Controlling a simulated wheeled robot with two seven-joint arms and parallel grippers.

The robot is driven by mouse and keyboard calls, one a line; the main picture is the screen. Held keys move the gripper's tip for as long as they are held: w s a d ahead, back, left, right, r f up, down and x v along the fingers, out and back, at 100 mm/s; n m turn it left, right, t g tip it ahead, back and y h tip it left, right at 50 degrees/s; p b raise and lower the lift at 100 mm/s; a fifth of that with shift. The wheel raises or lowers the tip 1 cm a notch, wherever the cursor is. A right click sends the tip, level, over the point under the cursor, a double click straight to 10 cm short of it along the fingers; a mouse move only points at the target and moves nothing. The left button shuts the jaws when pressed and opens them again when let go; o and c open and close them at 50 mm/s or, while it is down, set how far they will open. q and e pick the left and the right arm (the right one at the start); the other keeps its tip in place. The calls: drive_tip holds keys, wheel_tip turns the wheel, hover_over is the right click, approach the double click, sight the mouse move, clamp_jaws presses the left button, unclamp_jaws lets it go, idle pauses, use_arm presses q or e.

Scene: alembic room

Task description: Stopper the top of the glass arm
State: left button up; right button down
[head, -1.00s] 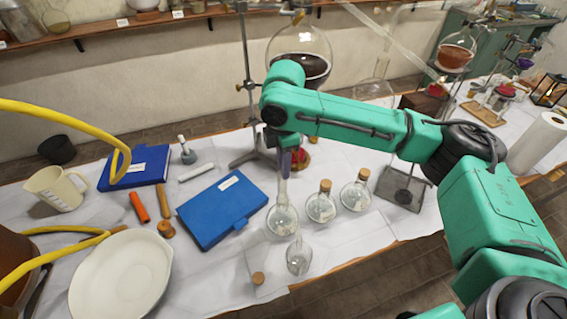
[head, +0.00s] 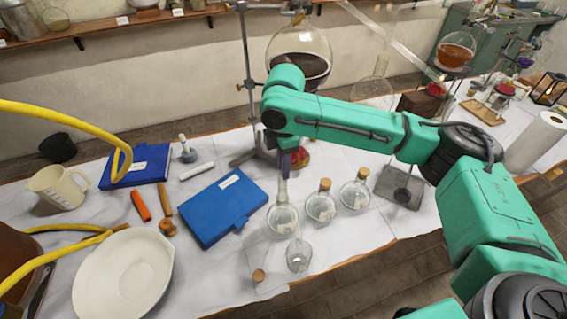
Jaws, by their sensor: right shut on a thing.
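A loose cork (head: 258,276) stands near the table's front edge. A clear empty flask (head: 299,257) stands close by. A slanting glass tube (head: 393,36) crosses behind my right arm. My left gripper is out of view.
A metal stand (head: 247,75) and a large round flask of dark liquid (head: 299,62) stand at the back. A blue book (head: 222,205), a white dish (head: 122,275) and a beaker (head: 58,187) occupy the left. Yellow tubing (head: 70,112) hangs at the far left.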

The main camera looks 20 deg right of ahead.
drive_tip(key=shift+c, duration=1.1)
unclamp_jaws()
wheel_tip(320, 180, up, 7)
drive_tip(key=p, duration=0.9)
drive_tip(key=shift+r, duration=0.1)
